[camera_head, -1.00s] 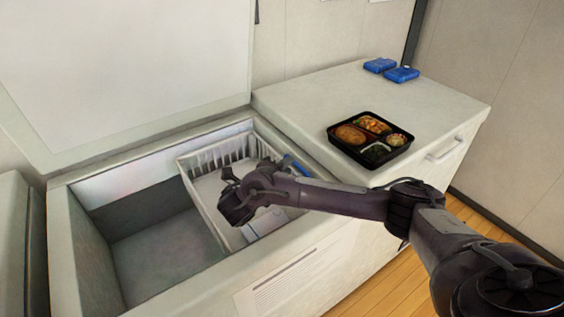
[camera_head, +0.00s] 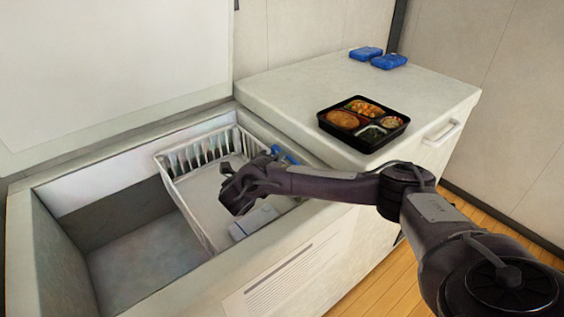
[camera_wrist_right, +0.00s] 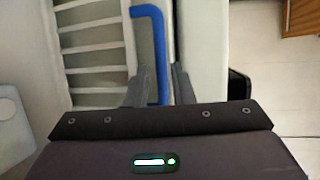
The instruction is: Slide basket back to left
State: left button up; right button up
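The white wire basket (camera_head: 188,215) sits inside the open chest freezer (camera_head: 30,190), in its right half. A blue handle (camera_head: 283,154) runs along the basket's right side and also shows in the right wrist view (camera_wrist_right: 157,40). My right gripper (camera_head: 245,188) is over the basket's right part in the head view. In the wrist view its two fingers (camera_wrist_right: 160,88) stand apart, with the near end of the blue handle in the gap between them. I cannot see contact with the handle. My left gripper is not in view.
The left part of the freezer is empty floor (camera_head: 140,265). A white counter (camera_head: 290,95) adjoins the freezer on the right, bearing a black bento tray (camera_head: 325,127) with food and two blue packs (camera_head: 388,62). The raised lid (camera_head: 110,70) stands behind.

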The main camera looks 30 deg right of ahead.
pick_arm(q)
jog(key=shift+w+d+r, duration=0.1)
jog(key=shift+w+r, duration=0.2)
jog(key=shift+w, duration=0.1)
pick_arm(e)
jog(key=shift+x, duration=1)
jog(key=shift+c, duration=0.4)
grip_shut()
pick_arm(q)
jog(key=shift+b, duration=0.3)
pick_arm(e)
jog(key=shift+a+f, duration=0.1)
